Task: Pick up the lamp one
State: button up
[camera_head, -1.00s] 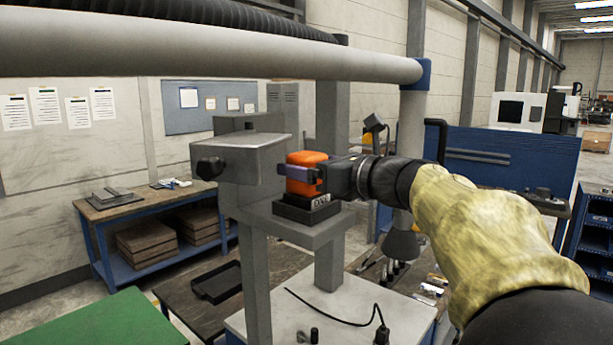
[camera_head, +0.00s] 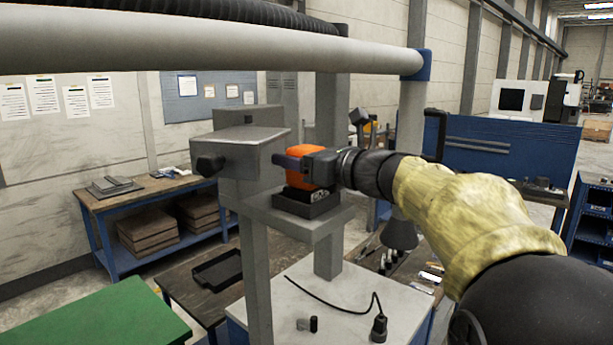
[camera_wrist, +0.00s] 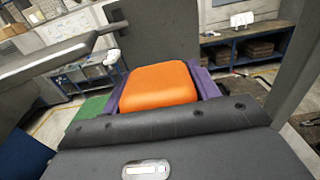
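The orange block (camera_head: 308,153), which I take to be the lamp one, sits upright in a black labelled base (camera_head: 308,202) on a grey stand. My gripper (camera_head: 290,163) reaches it from the right, with a purple finger across its near side. In the wrist view the orange block (camera_wrist: 158,86) lies between my two purple fingers (camera_wrist: 160,90), one on each side. The fingers look open around it, very close to its sides; whether they touch cannot be told. Its lower part is hidden by my gripper in the wrist view.
A grey box with a black knob (camera_head: 238,150) stands just left of the block. A thick pipe (camera_head: 200,45) crosses above. A grey post (camera_head: 411,130) rises behind my wrist. Below are a white-topped bench (camera_head: 300,300) with a cable and a green table (camera_head: 100,320).

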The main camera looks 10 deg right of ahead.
aim_at(300, 146)
jog(key=shift+c, duration=0.9)
jog(key=shift+r+b, duration=0.4)
jog(key=shift+r, duration=0.95)
jog(key=shift+s+d+r+b, duration=0.1)
jog(key=shift+s+r+b, duration=0.05)
jog(key=shift+r+b, duration=0.2)
jog(key=b+v, duration=0.6)
jog(key=v, duration=1.1)
jog(key=shift+s+d, duration=0.2)
jog(key=shift+s, duration=0.05)
jog(key=shift+w+r, duration=0.1)
